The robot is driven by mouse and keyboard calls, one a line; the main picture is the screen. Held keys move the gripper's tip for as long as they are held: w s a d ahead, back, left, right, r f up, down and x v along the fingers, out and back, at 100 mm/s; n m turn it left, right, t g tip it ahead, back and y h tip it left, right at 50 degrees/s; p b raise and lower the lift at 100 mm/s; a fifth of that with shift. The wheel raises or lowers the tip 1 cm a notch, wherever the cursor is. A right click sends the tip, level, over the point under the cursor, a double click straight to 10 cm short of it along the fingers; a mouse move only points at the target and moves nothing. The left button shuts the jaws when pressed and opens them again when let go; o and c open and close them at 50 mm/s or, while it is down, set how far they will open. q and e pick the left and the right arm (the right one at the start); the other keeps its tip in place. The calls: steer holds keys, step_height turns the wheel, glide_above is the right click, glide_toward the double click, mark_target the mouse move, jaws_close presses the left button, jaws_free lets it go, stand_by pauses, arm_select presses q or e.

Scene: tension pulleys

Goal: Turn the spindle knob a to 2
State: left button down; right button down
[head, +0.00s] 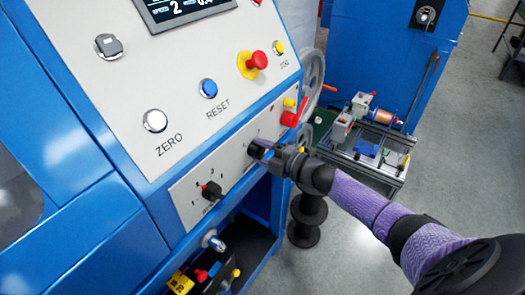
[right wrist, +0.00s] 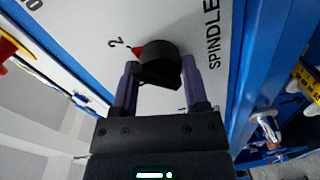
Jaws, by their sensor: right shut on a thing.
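The spindle knob (right wrist: 158,62) is a black rotary knob on a pale panel (right wrist: 200,22), with "SPINDLE" printed beside it. Its red pointer tip lies close to the printed "2" in the right wrist view. My right gripper (right wrist: 160,82) has one purple finger on each side of the knob and is shut on it. In the head view my right gripper (head: 262,150) is at the panel, and it and the arm mostly hide the knob. My left gripper is not in view.
Another black knob (head: 212,190) sits on the same panel, left of my gripper. A red lever (head: 295,115) and a red emergency button (head: 258,60) are close above. A chrome fitting (head: 213,241) juts out below. A small cart (head: 365,150) stands behind at the right.

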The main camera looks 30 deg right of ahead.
steer(key=shift+c, duration=0.5)
jaws_free()
steer(key=shift+d, duration=0.1)
steer(key=p+v, duration=0.2)
steer(key=v, duration=0.7)
steer(key=shift+s, duration=0.45)
steer(key=shift+d, duration=0.15)
